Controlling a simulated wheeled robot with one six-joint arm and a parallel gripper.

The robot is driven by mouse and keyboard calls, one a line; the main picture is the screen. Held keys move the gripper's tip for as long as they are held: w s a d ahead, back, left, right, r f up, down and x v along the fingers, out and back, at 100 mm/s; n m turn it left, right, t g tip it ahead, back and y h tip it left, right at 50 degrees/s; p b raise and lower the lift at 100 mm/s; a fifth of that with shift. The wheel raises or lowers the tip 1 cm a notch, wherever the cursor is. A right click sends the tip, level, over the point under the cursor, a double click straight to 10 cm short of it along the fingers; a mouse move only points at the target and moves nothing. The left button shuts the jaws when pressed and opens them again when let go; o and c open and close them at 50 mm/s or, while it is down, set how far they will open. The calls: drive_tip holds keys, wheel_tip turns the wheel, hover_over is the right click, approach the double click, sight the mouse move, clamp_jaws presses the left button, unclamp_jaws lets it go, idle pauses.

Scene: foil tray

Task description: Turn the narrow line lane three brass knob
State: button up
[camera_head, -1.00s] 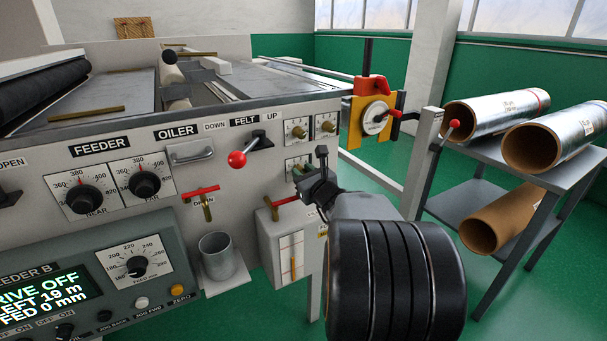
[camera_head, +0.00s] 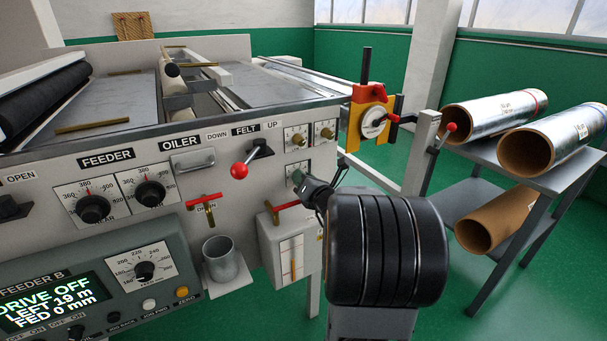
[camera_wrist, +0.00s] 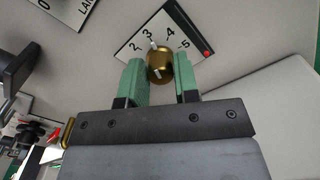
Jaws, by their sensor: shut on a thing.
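A small brass knob (camera_wrist: 158,62) sits on a white dial plate (camera_wrist: 140,38) with the numbers 2, 3, 4 and 5 and a red dot past the 5. Its white mark points close to the 3. My gripper (camera_wrist: 160,85) has its two green finger pads on either side of the knob, shut on it. In the head view my gripper (camera_head: 298,178) is at the lower plate of a small group on the machine front, and hides that knob. Two other brass knobs, upper left (camera_head: 297,139) and upper right (camera_head: 327,133), show above it.
A red-ball lever (camera_head: 239,171) stands out left of my gripper. A red-handled valve (camera_head: 206,204) and a grey cup (camera_head: 220,258) are lower left, a gauge box (camera_head: 289,245) just below. Foil rolls (camera_head: 495,110) lie on a rack at right.

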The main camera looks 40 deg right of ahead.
drive_tip(key=m+p, duration=0.3)
drive_tip(key=m, duration=0.1)
drive_tip(key=shift+r, duration=0.1)
drive_tip(key=shift+m+p, duration=1)
drive_tip(key=shift+m, duration=0.6)
drive_tip(key=o, duration=0.9)
drive_tip(key=shift+s, duration=0.15)
